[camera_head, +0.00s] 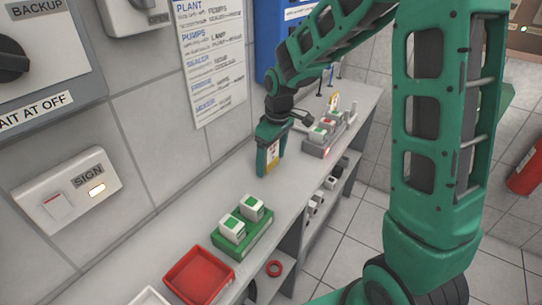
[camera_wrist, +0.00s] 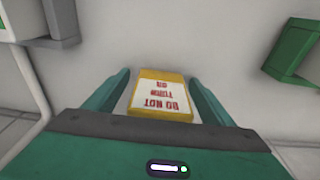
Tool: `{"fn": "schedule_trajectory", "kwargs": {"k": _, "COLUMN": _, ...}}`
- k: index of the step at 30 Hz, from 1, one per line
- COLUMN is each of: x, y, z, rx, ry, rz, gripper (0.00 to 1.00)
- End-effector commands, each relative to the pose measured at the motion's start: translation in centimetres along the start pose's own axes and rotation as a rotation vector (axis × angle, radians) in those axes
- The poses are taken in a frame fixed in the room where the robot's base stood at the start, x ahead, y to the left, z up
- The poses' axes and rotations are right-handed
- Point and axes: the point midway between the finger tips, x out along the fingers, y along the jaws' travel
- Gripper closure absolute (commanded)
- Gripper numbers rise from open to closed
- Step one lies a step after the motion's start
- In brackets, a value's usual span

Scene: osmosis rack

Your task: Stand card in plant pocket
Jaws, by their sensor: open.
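A yellow-edged white card (camera_wrist: 160,97) with red "DO NOT TURN ON" lettering is between the fingers of my gripper (camera_wrist: 161,84) in the wrist view. A gap shows on each side, so the jaws are open around it and not clamped on it. In the head view my gripper (camera_head: 268,166) is low over the grey bench, and the card (camera_head: 272,153) shows between its fingers. A printed sheet headed "PLANT" (camera_head: 211,60) hangs on the wall at upper left. I cannot make out a plant pocket.
A green holder with white blocks (camera_head: 258,241) and a red tray (camera_head: 196,283) stand on the bench (camera_head: 205,225) in front. A green object (camera_wrist: 290,48) is at right in the wrist view.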

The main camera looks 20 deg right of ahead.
Motion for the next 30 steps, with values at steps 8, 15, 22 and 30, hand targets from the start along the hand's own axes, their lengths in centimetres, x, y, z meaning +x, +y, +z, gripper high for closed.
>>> {"fn": "schedule_trajectory", "kwargs": {"k": 8, "x": 0.1, "y": 0.0, "z": 0.0, "rx": -0.001, "ry": 0.001, "rz": 0.001, "gripper": 0.31}}
{"fn": "schedule_trajectory", "kwargs": {"k": 15, "x": 0.1, "y": 0.0, "z": 0.0, "rx": -0.001, "ry": 0.001, "rz": 0.001, "gripper": 0.71}}
{"fn": "schedule_trajectory", "kwargs": {"k": 22, "x": 0.0, "y": 0.0, "z": -0.1, "rx": -0.001, "ry": 0.001, "rz": 0.001, "gripper": 0.71}}
{"fn": "schedule_trajectory", "kwargs": {"k": 30, "x": -2.0, "y": 0.0, "z": -0.4, "rx": -0.001, "ry": 0.005, "rz": 0.002, "gripper": 0.71}}
